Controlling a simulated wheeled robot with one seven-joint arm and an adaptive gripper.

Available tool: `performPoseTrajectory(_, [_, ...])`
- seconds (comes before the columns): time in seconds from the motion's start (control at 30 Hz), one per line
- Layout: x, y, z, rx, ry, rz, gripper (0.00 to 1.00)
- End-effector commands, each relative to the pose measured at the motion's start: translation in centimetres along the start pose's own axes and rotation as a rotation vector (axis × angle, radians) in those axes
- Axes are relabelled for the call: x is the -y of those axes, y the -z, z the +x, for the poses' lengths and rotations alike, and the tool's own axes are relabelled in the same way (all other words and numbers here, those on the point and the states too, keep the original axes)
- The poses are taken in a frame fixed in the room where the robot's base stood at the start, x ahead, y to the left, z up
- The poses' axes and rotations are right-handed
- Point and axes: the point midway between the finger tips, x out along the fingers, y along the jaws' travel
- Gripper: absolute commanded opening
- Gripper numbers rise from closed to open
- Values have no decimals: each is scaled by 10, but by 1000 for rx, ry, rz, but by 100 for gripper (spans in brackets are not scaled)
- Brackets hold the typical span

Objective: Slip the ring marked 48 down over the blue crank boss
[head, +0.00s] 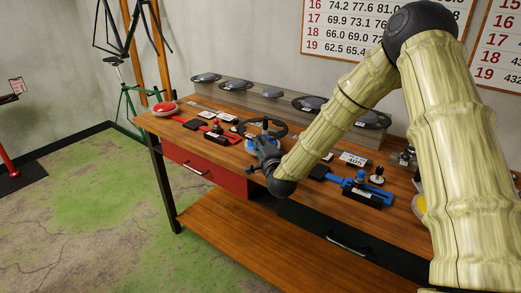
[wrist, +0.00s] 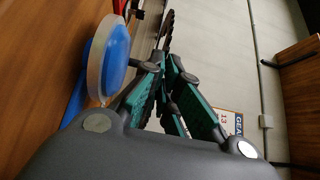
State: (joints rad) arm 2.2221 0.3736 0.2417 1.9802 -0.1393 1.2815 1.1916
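My gripper (head: 261,138) is over the middle of the bench, with its fingers pointing towards the back. In the wrist view its teal-padded fingers (wrist: 165,62) close together on the edge of a dark toothed ring (wrist: 168,24). The ring also shows in the head view (head: 281,127), just beyond the fingers, above the bench. No number is readable on it. A blue crank piece with an upright blue boss (head: 361,175) sits on a dark block to the right, apart from my gripper. A blue round piece with a pale rim (wrist: 110,55) shows beside the fingers.
Several dark rings sit on a grey raised ledge (head: 262,103) along the wall. A red crank piece (head: 216,131) and a red dome (head: 165,108) are at left. Small parts and a number card (head: 354,159) stand near the blue crank. The bench's front left is clearer.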

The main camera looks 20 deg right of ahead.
Motion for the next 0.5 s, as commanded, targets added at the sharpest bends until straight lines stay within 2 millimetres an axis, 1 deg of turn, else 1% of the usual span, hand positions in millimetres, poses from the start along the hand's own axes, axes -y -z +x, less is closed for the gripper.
performPoseTrajectory(0.27, [-6,0,1,-2,0,0,0])
performPoseTrajectory(0.5, [-19,0,0,-1,1,-1,0])
